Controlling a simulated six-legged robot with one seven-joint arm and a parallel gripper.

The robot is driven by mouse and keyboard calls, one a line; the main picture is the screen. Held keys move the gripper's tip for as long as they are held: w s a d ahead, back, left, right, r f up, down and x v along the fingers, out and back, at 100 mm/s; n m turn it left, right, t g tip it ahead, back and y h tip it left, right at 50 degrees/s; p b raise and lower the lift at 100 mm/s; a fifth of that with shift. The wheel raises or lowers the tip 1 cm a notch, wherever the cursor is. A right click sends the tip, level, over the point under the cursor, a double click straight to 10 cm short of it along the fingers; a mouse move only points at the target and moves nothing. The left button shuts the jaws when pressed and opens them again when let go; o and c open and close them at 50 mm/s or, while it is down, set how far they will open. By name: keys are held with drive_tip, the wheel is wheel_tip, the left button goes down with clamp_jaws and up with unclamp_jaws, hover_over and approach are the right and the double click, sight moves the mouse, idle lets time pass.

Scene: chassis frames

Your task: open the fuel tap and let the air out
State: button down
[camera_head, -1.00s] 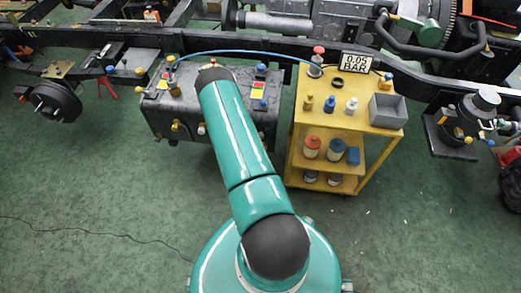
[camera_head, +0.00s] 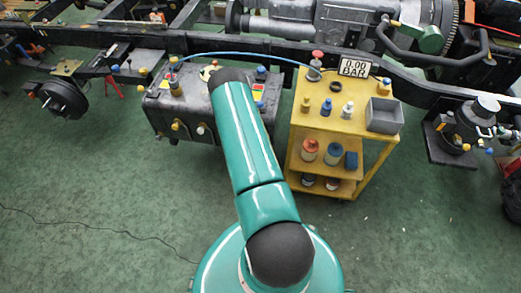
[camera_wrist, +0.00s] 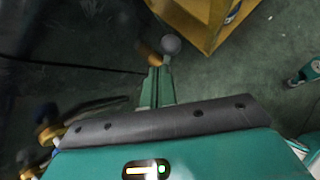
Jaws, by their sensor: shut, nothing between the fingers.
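The dark fuel tank (camera_head: 160,112) hangs under the chassis rail in the head view. It carries brass fittings, including one low on its front (camera_head: 176,125) and one with a pale knob (camera_head: 201,129). I cannot tell which is the fuel tap. The wrist view shows a brass fitting (camera_wrist: 149,54) with a grey ball knob (camera_wrist: 171,45) at my gripper (camera_wrist: 157,72). The green fingers are shut and empty, close to it; contact is unclear. My arm hides the gripper in the head view.
A yellow cart (camera_head: 345,122) with bottles and a grey bin (camera_head: 384,115) stands right of the tank. A blue hose (camera_head: 235,54) runs from the tank to the cart. A wheel hub (camera_head: 62,99) is at left. The green floor in front is largely clear.

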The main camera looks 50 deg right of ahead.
drive_tip(key=shift+r, duration=0.55)
drive_tip(key=shift+a, duration=0.1)
